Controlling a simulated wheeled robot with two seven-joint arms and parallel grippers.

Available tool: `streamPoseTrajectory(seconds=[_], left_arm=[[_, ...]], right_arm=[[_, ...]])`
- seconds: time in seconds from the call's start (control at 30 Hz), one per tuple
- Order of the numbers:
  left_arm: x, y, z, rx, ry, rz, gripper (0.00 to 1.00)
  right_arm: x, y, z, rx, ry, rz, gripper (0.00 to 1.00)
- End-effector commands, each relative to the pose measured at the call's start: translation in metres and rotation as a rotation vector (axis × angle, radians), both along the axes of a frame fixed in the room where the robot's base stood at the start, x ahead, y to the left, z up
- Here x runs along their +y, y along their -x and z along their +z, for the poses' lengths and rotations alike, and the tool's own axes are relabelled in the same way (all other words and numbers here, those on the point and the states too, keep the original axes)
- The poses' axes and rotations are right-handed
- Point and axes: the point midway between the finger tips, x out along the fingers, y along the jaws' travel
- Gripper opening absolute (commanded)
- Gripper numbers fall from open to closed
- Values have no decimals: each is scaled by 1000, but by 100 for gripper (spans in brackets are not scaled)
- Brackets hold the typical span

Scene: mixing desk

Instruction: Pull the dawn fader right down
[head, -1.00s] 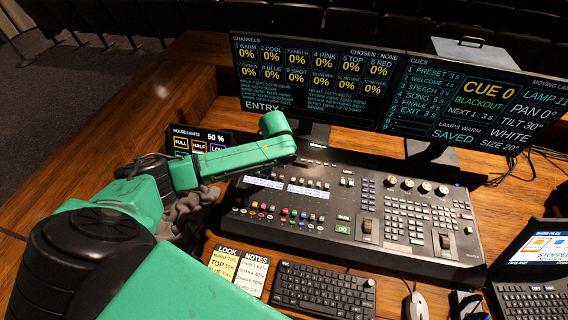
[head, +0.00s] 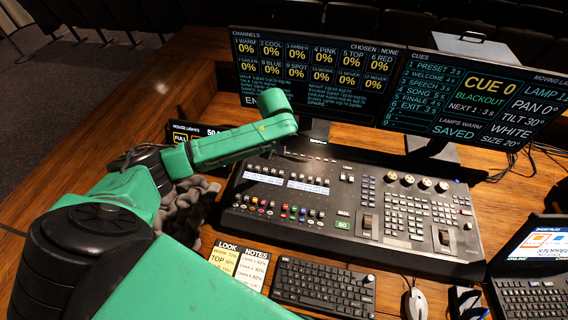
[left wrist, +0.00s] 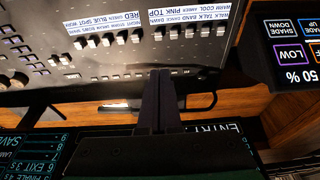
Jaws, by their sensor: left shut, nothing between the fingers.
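The dawn fader's cap (left wrist: 158,35) shows in the left wrist view, at the left end of the row of caps by the right-hand white label strip (left wrist: 190,14), whose writing is upside down there. My left gripper (left wrist: 162,72) is shut and empty. Its dark fingertips show just below that cap in the picture, on the monitor side of it, with a gap between. In the head view my left gripper (head: 303,150) is over the back edge of the mixing desk (head: 400,255), small and dark, so contact with the desk cannot be told.
Two monitors (head: 310,70) stand close behind the desk. A small house-lights screen (head: 180,135) is at the left, partly behind my arm. A keyboard (head: 322,288), note cards (head: 238,262), a mouse (head: 416,303) and a laptop (head: 535,270) lie in front and at right.

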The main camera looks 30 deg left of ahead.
Motion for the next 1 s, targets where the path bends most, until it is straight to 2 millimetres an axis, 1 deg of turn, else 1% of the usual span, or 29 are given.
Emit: streamPoseTrajectory(seconds=[0.07, 0.17, 0.7, 0.8, 1.0], left_arm=[[-1, 1, 0, 0, 0, 0, 0], [-6, 12, 1, 1, 0, -3, 0], [-50, 101, 18, 2, 0, -2, 0], [-54, 108, 20, 0, 0, -1, 0], [-54, 108, 20, -1, 0, 0, 0]], right_arm=[[0, 0, 0, 0, 0, 0, 50], [0, 0, 0, 0, 0, 0, 50], [0, 0, 0, 0, 0, 0, 50], [0, 0, 0, 0, 0, 0, 50], [0, 0, 0, 0, 0, 0, 50]])
